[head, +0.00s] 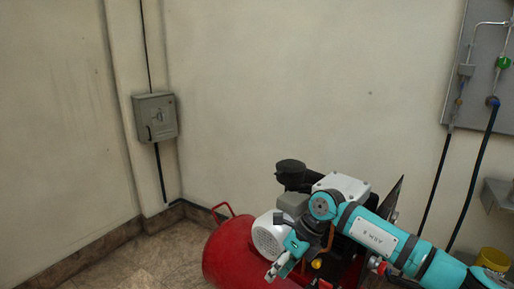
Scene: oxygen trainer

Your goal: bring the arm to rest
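My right arm comes in from the lower right, teal and grey, bent at a joint above the red compressor. My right gripper (273,272) hangs at the arm's end, pointing down and left in front of the compressor. Its fingers are small in the picture, and I cannot tell whether they are open or shut. No object shows clearly in it. My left gripper is not in view.
A red compressor (224,256) with a white motor (268,236) stands behind my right gripper. A grey switch box (156,117) is on the left wall. A panel with hoses (480,75) and a yellow container (493,259) are at the right. Floor (150,255) shows at lower left.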

